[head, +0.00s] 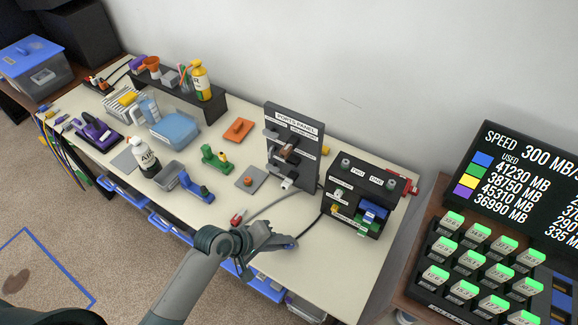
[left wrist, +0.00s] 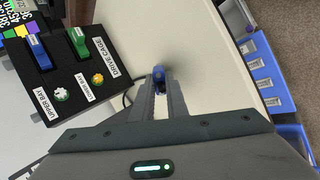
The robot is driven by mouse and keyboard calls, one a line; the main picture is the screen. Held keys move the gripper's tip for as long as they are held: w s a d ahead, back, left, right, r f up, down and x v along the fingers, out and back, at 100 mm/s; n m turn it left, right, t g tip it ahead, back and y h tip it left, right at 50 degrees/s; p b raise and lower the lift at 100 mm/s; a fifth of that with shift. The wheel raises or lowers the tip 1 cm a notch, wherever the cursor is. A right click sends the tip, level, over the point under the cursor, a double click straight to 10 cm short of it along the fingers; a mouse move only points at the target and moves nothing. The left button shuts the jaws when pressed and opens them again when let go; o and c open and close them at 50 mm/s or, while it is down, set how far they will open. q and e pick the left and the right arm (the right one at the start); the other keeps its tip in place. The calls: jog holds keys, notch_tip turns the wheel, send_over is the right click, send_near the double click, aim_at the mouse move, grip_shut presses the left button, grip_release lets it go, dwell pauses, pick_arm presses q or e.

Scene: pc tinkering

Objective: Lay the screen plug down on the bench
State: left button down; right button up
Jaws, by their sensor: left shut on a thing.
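The screen plug looks to be the small blue plug (left wrist: 159,72) between my left gripper's fingertips. In the head view it is a small blue spot (head: 289,246) at the tip of my left gripper (head: 282,243). My left gripper (left wrist: 160,82) is shut on it, above the pale bench (head: 300,265) near its front edge. Most of the plug is hidden by the fingers, and I cannot tell whether it touches the bench. My right gripper is out of view.
The ports panel (head: 305,120) stands behind the gripper, with cables running from it. The black drive cage box (head: 360,177) stands to its right and also shows in the left wrist view (left wrist: 85,90). Bare bench lies right of the gripper. Blue drawers (left wrist: 258,60) line the front edge.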

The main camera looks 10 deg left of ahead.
pick_arm(q)
jog(key=shift+f, duration=0.4)
jog(key=c, duration=2.1)
grip_release()
jog(key=o, duration=0.6)
jog(key=shift+r, duration=0.1)
jog(key=p+v, duration=0.5)
jog(key=shift+s+r, duration=0.1)
jog(key=shift+r, duration=0.05)
jog(key=p+v, duration=0.2)
jog(key=shift+s+a+r, duration=0.15)
jog(key=shift+a, duration=0.1)
